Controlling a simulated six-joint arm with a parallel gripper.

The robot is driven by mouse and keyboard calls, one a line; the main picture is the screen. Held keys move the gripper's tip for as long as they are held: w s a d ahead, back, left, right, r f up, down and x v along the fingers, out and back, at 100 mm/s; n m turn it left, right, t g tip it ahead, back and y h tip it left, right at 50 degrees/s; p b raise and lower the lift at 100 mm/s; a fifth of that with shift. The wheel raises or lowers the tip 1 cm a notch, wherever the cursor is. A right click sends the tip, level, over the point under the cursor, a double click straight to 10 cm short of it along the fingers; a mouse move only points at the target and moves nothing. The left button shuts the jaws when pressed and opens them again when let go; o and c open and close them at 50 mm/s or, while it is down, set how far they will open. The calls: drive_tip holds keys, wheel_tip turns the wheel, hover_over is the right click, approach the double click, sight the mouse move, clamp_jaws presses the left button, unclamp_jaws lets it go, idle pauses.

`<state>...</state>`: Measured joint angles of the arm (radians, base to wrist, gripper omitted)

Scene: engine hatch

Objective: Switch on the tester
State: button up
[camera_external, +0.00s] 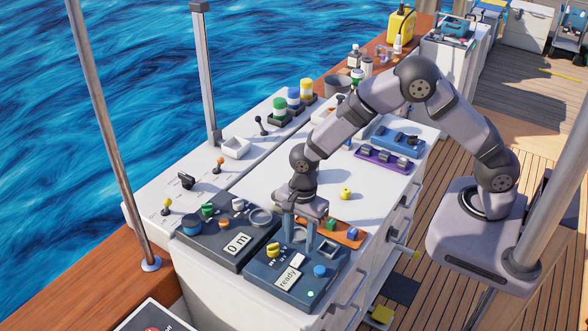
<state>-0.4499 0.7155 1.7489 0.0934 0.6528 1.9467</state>
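A dark blue box (262,273) with a "ready" display stands at the front of the white worktop; it is probably the tester, though no name is readable. On top it has a yellow knob (273,249), a white rocker-like part (297,261), a blue round button (320,271) and a small pale green light (310,294). My gripper (299,240) points down over the back edge of this box. Its two fingers are apart with nothing visible between them. I cannot tell whether the fingertips touch the box.
Left of it is a dark grey box (213,249) with a "0 m" display and several knobs. An orange tray (343,234) with coloured blocks lies close at the right. A yellow knob-like piece (346,193) and a purple rack (384,158) stand behind.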

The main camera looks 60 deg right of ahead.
drive_tip(key=shift+r+b, duration=0.3)
drive_tip(key=shift+r, duration=0.8)
drive_tip(key=s+d+f+n, duration=0.1)
drive_tip(key=s+n, duration=0.1)
drive_tip(key=n, duration=0.3)
drive_tip(key=s+d+f+n+g, duration=0.1)
drive_tip(key=s+n, duration=0.1)
drive_tip(key=n, duration=0.3)
drive_tip(key=s+d+f+n+h, duration=0.1)
drive_tip(key=s+d+n, duration=0.1)
drive_tip(key=n, duration=0.4)
drive_tip(key=shift+s+f+g, duration=0.1)
drive_tip(key=shift+s+g, duration=0.2)
drive_tip(key=shift+s, duration=0.05)
drive_tip(key=s+d+r+n+b, duration=0.3)
drive_tip(key=s+d+n+b, duration=0.1)
drive_tip(key=s+d, duration=0.95)
drive_tip(key=w+d, duration=0.1)
drive_tip(key=w+d+r+m+t+b, duration=0.1)
drive_tip(key=d+m+b, duration=0.1)
drive_tip(key=shift+w+d+r+t, duration=0.1)
drive_tip(key=shift+w+r+t, duration=0.2)
drive_tip(key=shift+w+r, duration=0.1)
